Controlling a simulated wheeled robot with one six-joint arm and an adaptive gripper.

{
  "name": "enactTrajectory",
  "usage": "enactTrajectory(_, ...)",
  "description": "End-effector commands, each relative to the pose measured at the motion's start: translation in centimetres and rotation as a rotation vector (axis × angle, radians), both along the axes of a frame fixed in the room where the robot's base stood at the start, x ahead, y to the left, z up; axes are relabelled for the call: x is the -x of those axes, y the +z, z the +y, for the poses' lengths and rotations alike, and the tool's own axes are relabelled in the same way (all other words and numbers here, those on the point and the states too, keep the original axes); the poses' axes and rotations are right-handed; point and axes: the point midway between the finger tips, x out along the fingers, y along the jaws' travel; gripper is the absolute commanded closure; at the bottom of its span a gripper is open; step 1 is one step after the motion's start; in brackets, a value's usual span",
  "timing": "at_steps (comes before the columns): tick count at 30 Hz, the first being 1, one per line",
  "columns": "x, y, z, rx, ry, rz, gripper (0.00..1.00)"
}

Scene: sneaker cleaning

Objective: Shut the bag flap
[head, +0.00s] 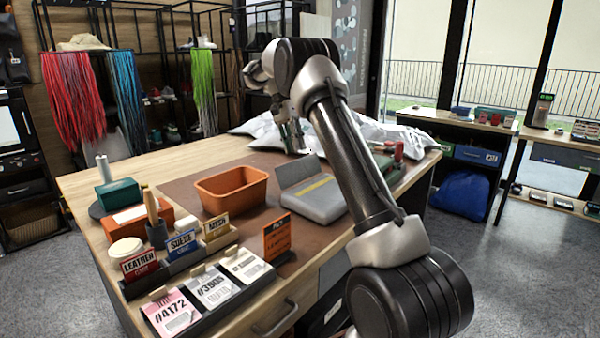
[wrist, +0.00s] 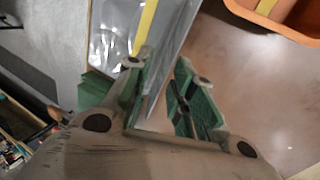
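The bag is a flat grey pouch (head: 322,203) with a yellow strip, lying on the brown mat. Its flap (head: 296,170) stands raised along the far-left edge. In the wrist view the silvery bag (wrist: 108,42) with its yellow strip is at top, and the flap (wrist: 178,45) shows as a thin grey sheet. My gripper (head: 292,152) points down just behind the flap in the head view. In the wrist view my gripper (wrist: 160,90) has its green-padded fingers apart, with the flap's edge reaching into the gap. I cannot tell whether either finger touches it.
An orange bin (head: 231,190) stands left of the bag; its corner shows in the wrist view (wrist: 285,18). Crumpled silvery bags (head: 262,130) lie behind. Label stands (head: 182,243) and number cards (head: 212,287) line the near left. An orange sign (head: 277,237) stands in front.

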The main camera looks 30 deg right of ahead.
Motion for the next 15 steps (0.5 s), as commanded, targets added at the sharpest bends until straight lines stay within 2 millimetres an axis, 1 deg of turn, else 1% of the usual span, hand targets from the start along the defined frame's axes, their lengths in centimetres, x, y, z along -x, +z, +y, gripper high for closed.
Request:
enactTrajectory(1,-0.7,-1.1,-0.3,0.01,-0.025,0.012,0.76)
enactTrajectory(5,-1.3,-2.5,-0.6,0.027,-0.063,0.029,0.76)
enactTrajectory(8,-1.0,-3.5,-0.8,0.03,-0.072,0.034,0.76)
enactTrajectory(11,-0.3,-4.9,-1.0,0.03,-0.071,0.034,0.76)
enactTrajectory(15,0.5,-7.2,-1.3,0.029,-0.07,0.035,0.76)
